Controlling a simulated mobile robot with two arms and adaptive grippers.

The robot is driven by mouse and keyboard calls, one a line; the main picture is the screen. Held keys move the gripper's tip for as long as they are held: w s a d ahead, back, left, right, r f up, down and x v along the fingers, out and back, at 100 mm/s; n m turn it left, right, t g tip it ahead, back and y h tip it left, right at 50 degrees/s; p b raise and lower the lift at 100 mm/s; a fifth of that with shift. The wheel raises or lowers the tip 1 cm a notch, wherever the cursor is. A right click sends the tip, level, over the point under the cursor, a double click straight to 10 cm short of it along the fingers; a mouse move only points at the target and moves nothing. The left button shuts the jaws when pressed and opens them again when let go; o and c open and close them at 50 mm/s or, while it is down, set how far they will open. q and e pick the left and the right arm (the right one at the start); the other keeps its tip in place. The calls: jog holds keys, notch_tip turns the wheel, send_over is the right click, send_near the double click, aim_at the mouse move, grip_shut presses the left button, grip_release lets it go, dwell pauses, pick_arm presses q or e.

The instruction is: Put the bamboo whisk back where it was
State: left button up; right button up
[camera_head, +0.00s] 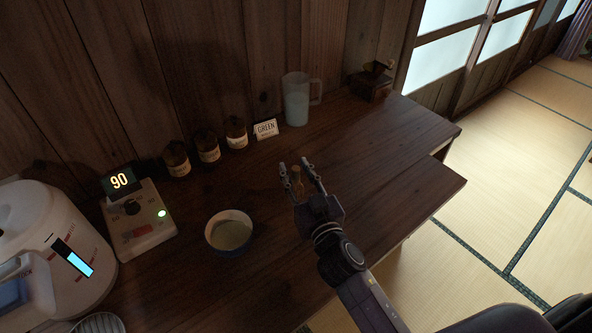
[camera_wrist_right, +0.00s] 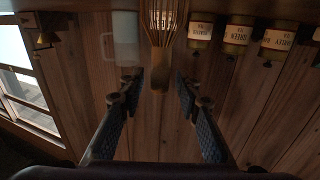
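The bamboo whisk (camera_wrist_right: 162,20) shows in the right wrist view, its pale tines at the top edge and its narrower end pointing toward my gripper. In the head view a small brown piece of it (camera_head: 298,179) shows between my fingers, standing over the wooden counter. My right gripper (camera_wrist_right: 158,85) is open, with a gap on both sides of the whisk's end; it also shows in the head view (camera_head: 296,167). I cannot tell what the whisk rests on. A bowl (camera_head: 229,233) of greenish content stands left of the gripper. My left gripper is out of view.
Counter right of the gripper is clear.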

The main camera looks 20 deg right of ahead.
jog(key=shift+r, duration=0.1)
jog(key=shift+r+p, duration=0.2)
jog(key=shift+p, duration=0.1)
jog(key=s+b, duration=0.1)
jog(key=s, duration=0.4)
jog(key=s+b, duration=0.1)
jog(key=s, duration=0.4)
jog(key=shift+s+d+f, duration=0.15)
jog(key=shift+s+f, duration=0.05)
jog(key=shift+s, duration=0.15)
jog(key=shift+s+r+b, duration=0.15)
jog(key=shift+s+b, duration=0.15)
jog(key=shift+s, duration=0.35)
jog(key=shift+s, duration=0.1)
